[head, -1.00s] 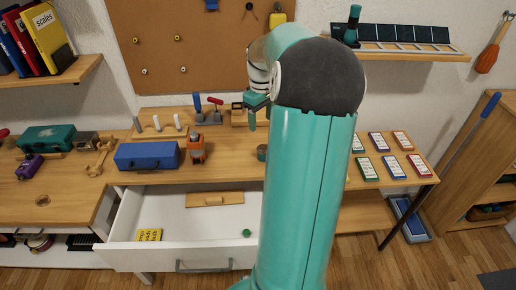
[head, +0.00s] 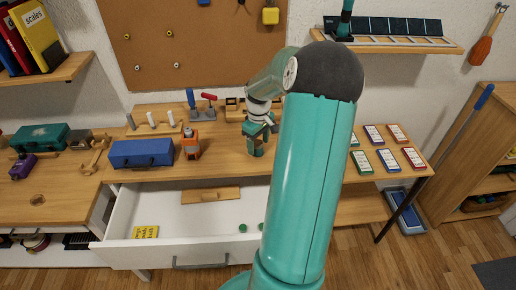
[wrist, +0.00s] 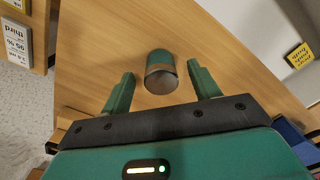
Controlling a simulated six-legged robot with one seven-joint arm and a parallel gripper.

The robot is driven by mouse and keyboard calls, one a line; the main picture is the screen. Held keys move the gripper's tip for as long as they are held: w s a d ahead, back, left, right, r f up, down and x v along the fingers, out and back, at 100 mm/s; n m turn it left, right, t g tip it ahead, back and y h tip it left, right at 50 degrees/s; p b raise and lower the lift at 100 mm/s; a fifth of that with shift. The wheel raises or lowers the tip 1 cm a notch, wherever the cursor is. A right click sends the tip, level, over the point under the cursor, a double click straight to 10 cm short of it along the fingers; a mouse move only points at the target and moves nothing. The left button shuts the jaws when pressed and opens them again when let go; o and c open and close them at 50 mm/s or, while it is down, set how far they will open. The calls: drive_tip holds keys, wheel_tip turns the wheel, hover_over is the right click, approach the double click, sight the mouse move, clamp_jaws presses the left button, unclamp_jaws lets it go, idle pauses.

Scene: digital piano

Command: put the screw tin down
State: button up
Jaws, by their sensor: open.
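The screw tin (wrist: 160,64), a small green cylinder with a brownish band and a grey end, stands on the wooden worktop in the wrist view. My gripper (wrist: 162,78) is open, with one green finger on each side of the tin. Gaps show between the fingers and the tin in that view. In the head view my gripper (head: 256,146) is low over the worktop behind the drawer. There I cannot tell the tin apart from the teal fingers.
An open white drawer (head: 190,222) holds a yellow pad (head: 145,232), a wooden piece (head: 211,195) and small green discs. A blue box (head: 141,153) and an orange tool (head: 190,146) stand left of my gripper. Several labelled cards (head: 387,160) lie to the right.

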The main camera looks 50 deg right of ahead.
drive_tip(key=shift+w+f, duration=0.15)
drive_tip(key=shift+f, duration=0.7)
drive_tip(key=c, duration=1.2)
drive_tip(key=shift+o, duration=0.2)
drive_tip(key=shift+r, duration=0.15)
drive_tip(key=shift+r, duration=0.65)
drive_tip(key=s+a+r, duration=1)
drive_tip(key=r, duration=0.1)
drive_tip(key=shift+r, duration=0.15)
